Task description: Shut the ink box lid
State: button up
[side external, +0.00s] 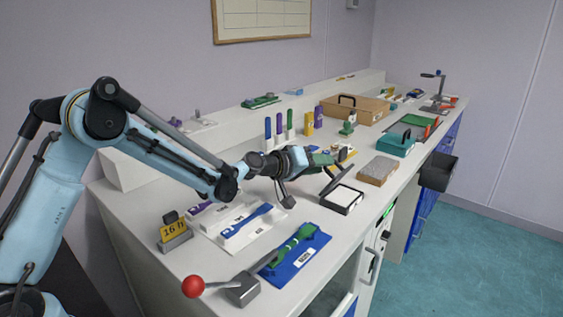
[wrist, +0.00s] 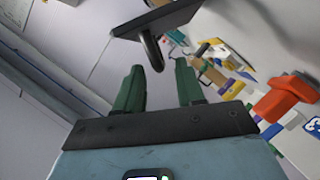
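The ink box (side external: 341,200) is a small black-rimmed box with a white inside, on the bench near the front edge. Its dark lid (side external: 337,181) stands open, tilted up above the box. My gripper (side external: 326,159) is beside the raised lid, on its upper left. In the wrist view, my gripper (wrist: 159,66) has its two green fingers apart. The dark lid (wrist: 158,17) shows at the top there, with a curved black piece hanging toward the gap between the fingertips. I cannot tell whether the fingers touch it. The box body is not clear in the wrist view.
A brown block (side external: 378,170) and a teal case (side external: 396,143) lie right of the box. A blue mat (side external: 296,256) with a green tool and a red-knobbed lever (side external: 194,286) are in front. White trays (side external: 238,222) lie left. Some bare bench surrounds the box.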

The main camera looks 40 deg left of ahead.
jog(key=shift+x, duration=2.6)
grip_shut()
